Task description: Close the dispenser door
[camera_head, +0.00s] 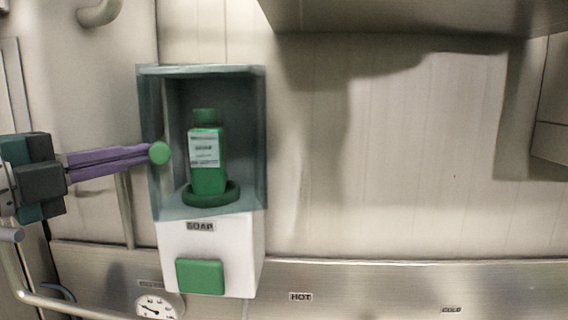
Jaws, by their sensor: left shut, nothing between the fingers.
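The soap dispenser is a grey-teal box (215,70) on the wall, left of centre in the head view. Its white lower part (238,245) carries a SOAP label and a green push pad (200,277). A green bottle (208,178) stands upright inside, in a green ring holder (211,196). A round green knob (159,153) shows at the box's left side; I cannot clearly make out the door panel or its angle. My left gripper (148,153), with purple fingers, is shut and empty, its tips at or just left of the knob. My right gripper is out of view.
A round gauge (156,306) and pipes lie below and left of the dispenser. A metal rail with HOT (301,297) and COLD (452,310) labels runs along the bottom. A metal hood (400,18) overhangs at upper right. The wall right of the dispenser is clear.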

